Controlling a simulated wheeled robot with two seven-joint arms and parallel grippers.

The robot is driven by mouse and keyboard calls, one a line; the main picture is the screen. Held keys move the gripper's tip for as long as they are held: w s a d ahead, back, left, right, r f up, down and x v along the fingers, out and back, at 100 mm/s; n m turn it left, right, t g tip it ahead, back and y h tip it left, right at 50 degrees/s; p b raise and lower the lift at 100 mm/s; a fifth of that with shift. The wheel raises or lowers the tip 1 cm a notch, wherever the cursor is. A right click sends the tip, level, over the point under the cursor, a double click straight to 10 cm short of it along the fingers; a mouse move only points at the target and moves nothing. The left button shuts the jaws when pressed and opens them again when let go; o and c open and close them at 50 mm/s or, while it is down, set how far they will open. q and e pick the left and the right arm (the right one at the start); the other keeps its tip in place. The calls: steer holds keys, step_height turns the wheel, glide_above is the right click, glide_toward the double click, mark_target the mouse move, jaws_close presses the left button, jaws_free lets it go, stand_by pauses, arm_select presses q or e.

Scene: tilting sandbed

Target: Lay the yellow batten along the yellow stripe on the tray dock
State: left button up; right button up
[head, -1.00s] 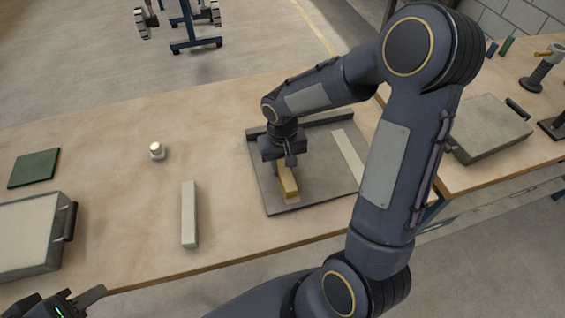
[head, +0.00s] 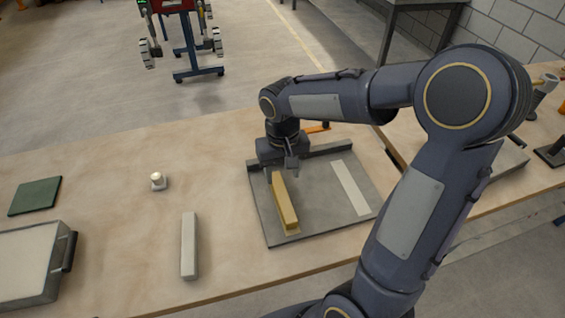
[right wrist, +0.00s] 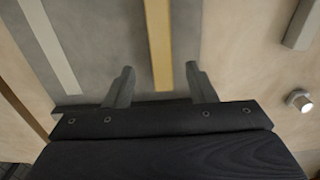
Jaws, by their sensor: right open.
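The batten covers most of the stripe. My right gripper (head: 281,171) is open and empty at the batten's far end, near the dock's back ledge. In the right wrist view its open fingers (right wrist: 158,75) stand either side of the line of the batten (right wrist: 158,40), with gaps on both sides. My left gripper is not in view.
A white stripe (head: 350,187) on the dock is bare. A pale batten (head: 189,246) lies left of the dock, with a small white-topped knob (head: 158,181) behind it. An orange object (head: 318,128) is behind the dock.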

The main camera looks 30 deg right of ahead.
steer(key=s+a+r+t+y, duration=0.2)
steer(key=s, duration=0.6)
steer(key=s+a+r+n+t+y, duration=0.1)
steer(key=s+a+r+t, duration=0.1)
steer(key=s, duration=0.7)
steer(key=shift+r+t+y, duration=0.4)
steer(key=shift+r+t, duration=0.4)
